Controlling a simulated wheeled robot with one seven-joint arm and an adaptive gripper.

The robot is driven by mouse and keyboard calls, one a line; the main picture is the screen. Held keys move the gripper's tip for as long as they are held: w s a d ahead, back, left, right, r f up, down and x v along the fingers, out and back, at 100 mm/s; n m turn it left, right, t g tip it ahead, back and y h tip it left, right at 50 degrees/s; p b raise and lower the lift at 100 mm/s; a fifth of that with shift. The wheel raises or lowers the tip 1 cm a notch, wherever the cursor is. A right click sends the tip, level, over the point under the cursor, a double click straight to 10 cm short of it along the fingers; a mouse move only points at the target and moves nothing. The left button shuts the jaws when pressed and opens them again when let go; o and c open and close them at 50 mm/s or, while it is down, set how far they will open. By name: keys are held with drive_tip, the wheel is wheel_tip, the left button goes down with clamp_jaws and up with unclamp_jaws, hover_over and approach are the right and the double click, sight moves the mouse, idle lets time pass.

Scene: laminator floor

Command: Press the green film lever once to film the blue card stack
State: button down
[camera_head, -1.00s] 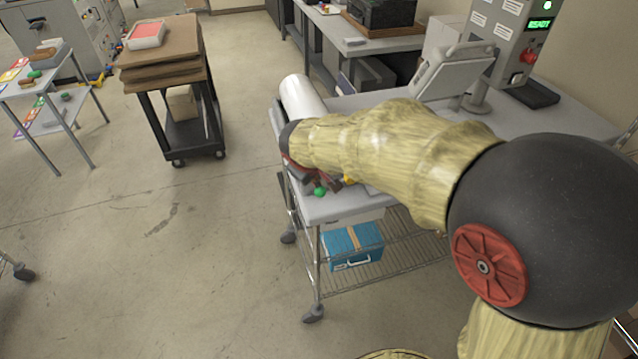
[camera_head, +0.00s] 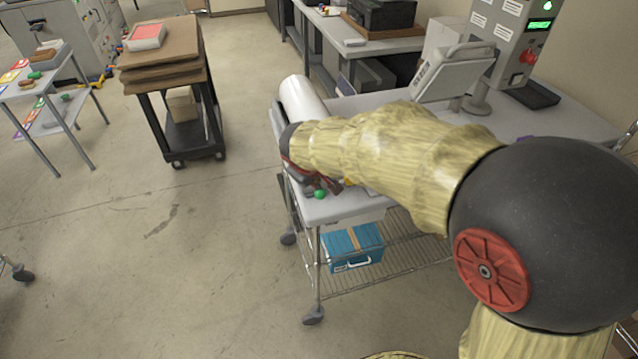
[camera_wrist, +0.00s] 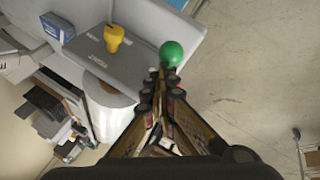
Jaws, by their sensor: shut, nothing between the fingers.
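The green lever's round knob (camera_head: 320,194) is at the near left corner of the grey machine top (camera_head: 335,208). It also shows in the wrist view (camera_wrist: 172,53). My gripper (camera_wrist: 163,74) is shut and empty, its fingertips right at the knob in the picture; whether they touch it I cannot tell. In the head view my arm hides much of the machine, and the dark fingers show beside the knob.
A white roll (camera_head: 301,98) lies at the machine's far end. A blue box (camera_head: 352,248) sits on the wire shelf below. A black cart (camera_head: 192,135) with brown boards stands to the left. A grey control post (camera_head: 508,45) with a green display stands behind.

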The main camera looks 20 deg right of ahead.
drive_tip(key=shift+w+r+p, duration=0.2)
drive_tip(key=shift+r+p, duration=0.25)
drive_tip(key=shift+r, duration=0.3)
drive_tip(key=shift+w+r+p, duration=0.2)
drive_tip(key=shift+r+p, duration=0.25)
drive_tip(key=shift+r, duration=0.3)
drive_tip(key=shift+r, duration=0.1)
drive_tip(key=r+p, duration=0.1)
drive_tip(key=r, duration=0.1)
drive_tip(key=w+r+p, duration=0.1)
drive_tip(key=r+p, duration=0.1)
drive_tip(key=shift+w+r, duration=0.2)
drive_tip(key=shift+r, duration=0.1)
